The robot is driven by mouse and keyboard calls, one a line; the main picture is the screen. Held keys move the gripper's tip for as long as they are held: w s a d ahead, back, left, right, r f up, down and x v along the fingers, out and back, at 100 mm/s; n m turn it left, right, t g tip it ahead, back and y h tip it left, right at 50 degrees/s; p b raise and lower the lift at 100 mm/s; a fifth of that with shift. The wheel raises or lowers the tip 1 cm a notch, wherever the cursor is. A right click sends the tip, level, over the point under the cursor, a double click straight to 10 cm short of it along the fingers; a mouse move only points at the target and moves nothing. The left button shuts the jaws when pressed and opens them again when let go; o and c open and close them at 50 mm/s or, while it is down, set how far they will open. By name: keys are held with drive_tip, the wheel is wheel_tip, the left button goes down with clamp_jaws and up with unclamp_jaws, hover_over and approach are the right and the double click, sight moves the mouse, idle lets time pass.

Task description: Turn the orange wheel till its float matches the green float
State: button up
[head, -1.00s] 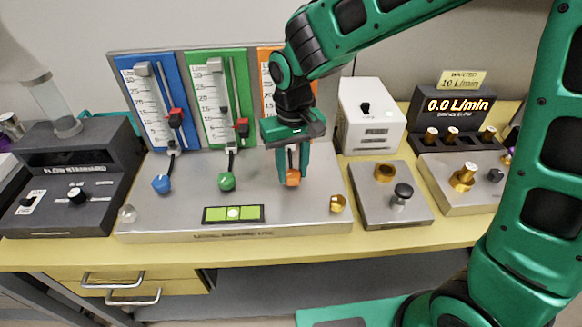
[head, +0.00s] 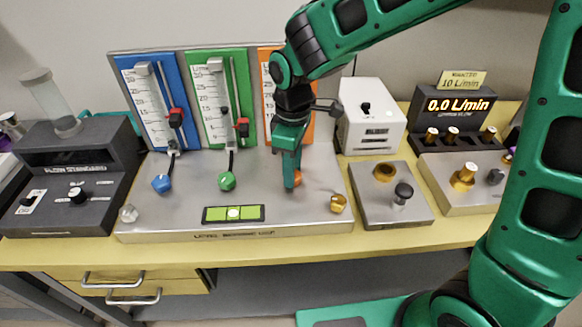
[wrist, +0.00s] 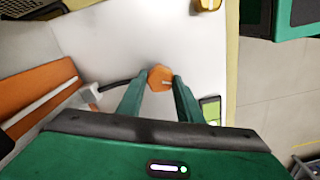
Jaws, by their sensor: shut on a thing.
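The orange wheel (head: 298,178) sits on the grey metal unit, right of the green wheel (head: 227,181) and the blue wheel (head: 161,183). My gripper (head: 292,184) points down and is shut on the orange wheel. In the wrist view the orange wheel (wrist: 160,78) is between the two fingertips (wrist: 158,80). The orange panel (head: 268,100) is mostly hidden behind my arm, and its float cannot be seen.
A spirit level (head: 233,213) lies on the unit's front. Brass feet or knobs (head: 338,204) and a small box with knobs (head: 392,195) stand to the right.

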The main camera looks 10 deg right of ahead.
drive_tip(key=shift+w+d+r+n, duration=0.1)
drive_tip(key=shift+w+d+n, duration=0.05)
drive_tip(key=shift+n, duration=0.75)
drive_tip(key=o, duration=1)
drive_tip(key=shift+o, duration=0.2)
wheel_tip(320, 180, up, 11)
drive_tip(key=shift+f, duration=0.2)
